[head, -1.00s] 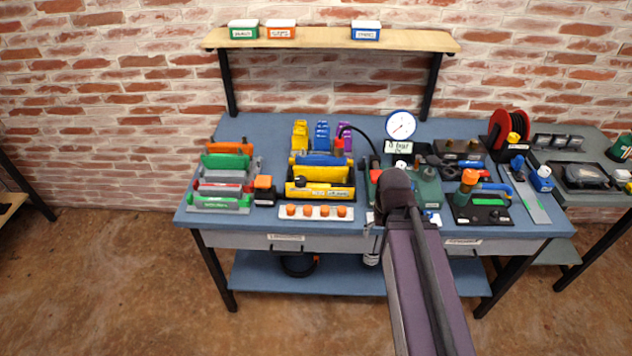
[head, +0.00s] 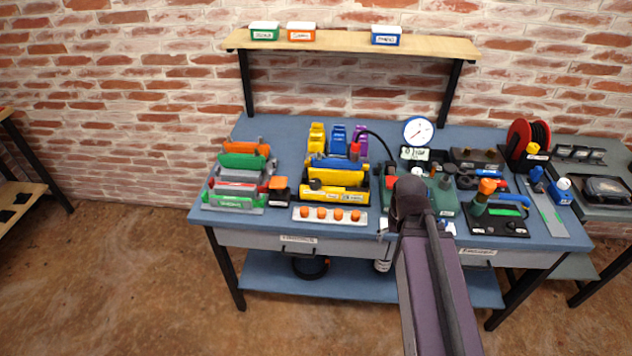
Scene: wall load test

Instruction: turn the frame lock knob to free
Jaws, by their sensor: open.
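A yellow frame (head: 345,194) with black ends stands at the middle of the bench and holds blue and yellow pieces. A small dark round knob (head: 315,184) shows at its left front. I cannot tell for sure that this is the frame lock knob, and its setting is too small to read. My arm reaches up from the bottom right over the bench front. My gripper is not visible; the arm's dark upper end hides what lies behind it.
The blue bench (head: 222,213) is crowded. A white strip with orange knobs (head: 330,215) lies before the frame. Coloured plates in a rack (head: 236,200) stand left, and a green unit with a gauge (head: 418,131) stands right. A wooden shelf (head: 350,42) runs above.

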